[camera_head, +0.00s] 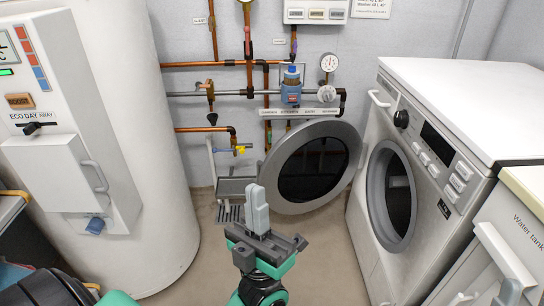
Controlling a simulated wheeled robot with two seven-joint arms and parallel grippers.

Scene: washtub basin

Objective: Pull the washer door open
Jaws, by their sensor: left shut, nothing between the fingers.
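The white washer (432,165) stands at the right, its front turned to the left. A round door (352,138) with a grey ring and dark glass stands out from the far side of the washer's front, facing me, and looks swung open. A grey ring (378,205) around a dark round area shows on the washer's front. My left gripper (257,196) is at the lower middle, fingers pointing up and closed together, with nothing between them. In the picture it is just below and left of the door, apparently clear of it.
A large white boiler (165,170) with a control panel fills the left. Copper pipes, valves and a gauge (329,62) line the back wall. A white unit labelled "Water tank" (475,270) is at the lower right. Bare floor (325,255) lies between gripper and washer.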

